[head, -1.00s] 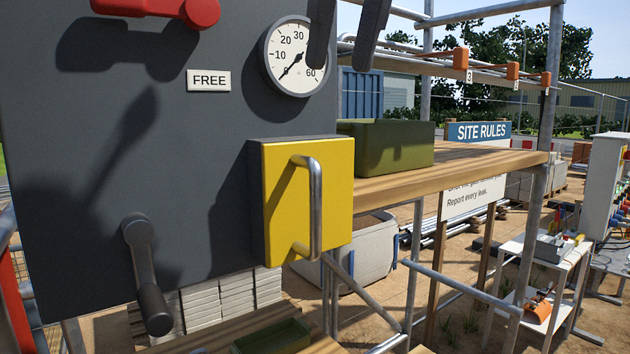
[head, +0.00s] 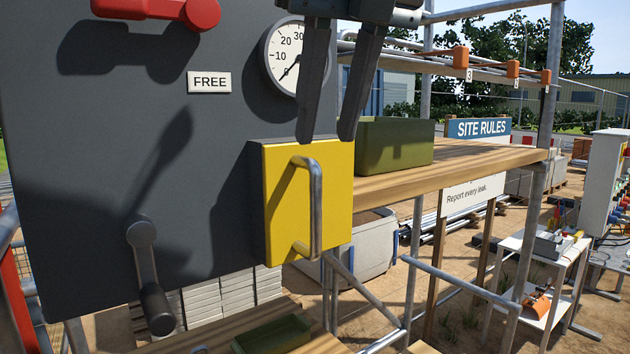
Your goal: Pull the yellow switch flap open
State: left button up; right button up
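The yellow switch flap (head: 283,205) is closed against a grey box on the dark panel. A vertical steel bar handle (head: 315,210) stands out from its front. My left gripper (head: 325,138) reaches down from the top of the picture. Its two dark fingers are spread apart with nothing between them. The fingertips are just above the flap's top edge in the picture, above the handle; I cannot tell their depth from it. My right gripper is not in view.
The dark panel (head: 110,190) carries a red lever (head: 160,10), a FREE label (head: 209,82), a dial gauge (head: 283,60) and a lower crank lever (head: 146,275). A wooden shelf (head: 470,165) with a green bin (head: 394,146) lies right of the flap.

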aim_at(317, 173)
pick_arm(q)
jog(key=p+x, duration=0.3)
jog(key=x, duration=0.5)
jog(key=shift+w+f, duration=0.1)
jog(key=shift+f, duration=0.75)
jog(key=shift+a, duration=0.1)
grip_shut()
